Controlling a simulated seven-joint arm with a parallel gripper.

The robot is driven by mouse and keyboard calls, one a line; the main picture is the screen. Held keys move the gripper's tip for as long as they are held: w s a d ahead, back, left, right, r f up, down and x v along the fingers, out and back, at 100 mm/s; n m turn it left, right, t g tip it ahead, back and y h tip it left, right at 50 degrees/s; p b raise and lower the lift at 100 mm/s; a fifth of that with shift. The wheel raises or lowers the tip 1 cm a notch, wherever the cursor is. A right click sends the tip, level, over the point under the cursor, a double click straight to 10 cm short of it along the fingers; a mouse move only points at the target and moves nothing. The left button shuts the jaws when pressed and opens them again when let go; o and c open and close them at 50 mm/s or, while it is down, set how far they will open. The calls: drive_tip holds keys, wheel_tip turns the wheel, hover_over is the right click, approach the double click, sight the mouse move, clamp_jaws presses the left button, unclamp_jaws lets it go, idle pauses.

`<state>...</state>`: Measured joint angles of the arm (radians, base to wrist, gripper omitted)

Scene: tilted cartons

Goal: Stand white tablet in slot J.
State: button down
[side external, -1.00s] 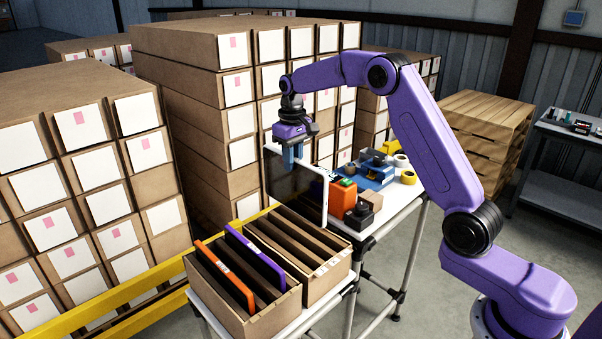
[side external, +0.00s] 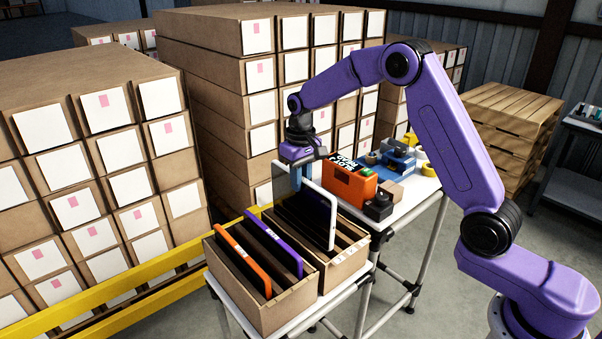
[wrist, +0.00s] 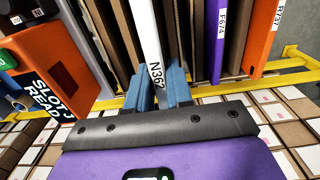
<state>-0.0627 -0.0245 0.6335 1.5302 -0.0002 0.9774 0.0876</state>
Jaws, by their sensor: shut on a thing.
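The white tablet (side external: 335,222) has a pale frame and a dark face. It stands on edge, its lower part at the mouth of the right carton (side external: 347,272); how deep it sits is hidden. My gripper (side external: 297,184) is shut on its upper edge. In the wrist view the white tablet (wrist: 146,38), labelled N362, sits between my blue fingers (wrist: 158,88). The right carton has several tilted dividers; slot letters are not readable. An orange box (side external: 350,184) beside the carton has a screen reading "SLOT J" in the wrist view (wrist: 52,98).
The left carton (side external: 262,312) holds an orange tablet (side external: 240,258) and a purple tablet (side external: 272,242), both leaning. A small black device (side external: 378,207) and blue bins (side external: 398,160) stand behind the cartons. A yellow rail (side external: 100,292) and stacked boxes are close on the left.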

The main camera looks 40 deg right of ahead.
sight(301, 216)
drive_tip(key=shift+f, duration=5.75)
drive_tip(key=shift+f, duration=0.35)
drive_tip(key=c, duration=0.9)
unclamp_jaws()
drive_tip(key=shift+c, duration=0.2)
wheel_tip(301, 216, up, 18)
drive_tip(key=shift+f, duration=0.25)
